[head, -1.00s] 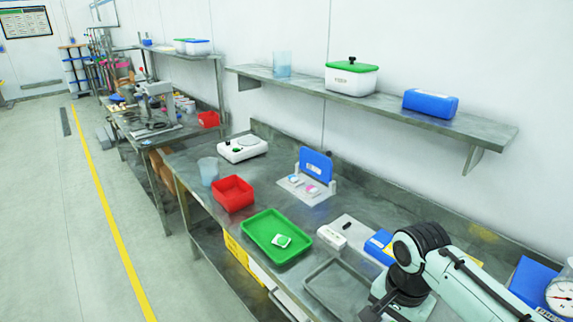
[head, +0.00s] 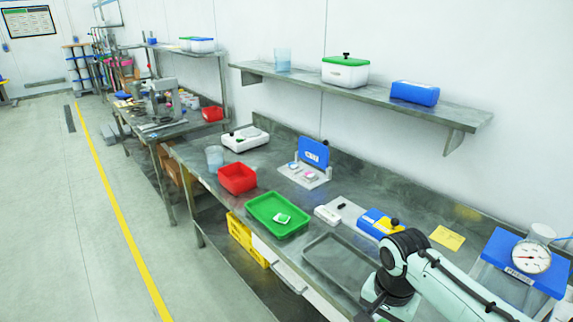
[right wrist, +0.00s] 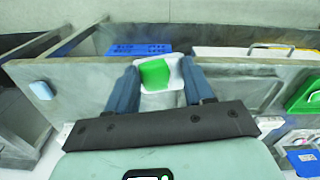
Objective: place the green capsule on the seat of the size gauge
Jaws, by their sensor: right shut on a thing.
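In the right wrist view my right gripper (right wrist: 160,70) is shut on a small white-edged piece with a green face, which looks like the green capsule (right wrist: 156,74). It sits between the two fingertips, above the bench edge or floor; its height is hard to tell. In the head view only my right arm shows, and its gripper is out of sight. A round dial gauge (head: 531,257) stands on a blue-topped stand (head: 497,248) at the right edge. I cannot tell whether it is the size gauge, and no seat is clear. My left gripper is not in view.
A red bin (head: 237,178), a blue-backed stand (head: 314,154), a white scale (head: 245,139) and an empty grey tray (head: 335,242) share the bench. A yellow card (head: 447,238) lies behind my arm.

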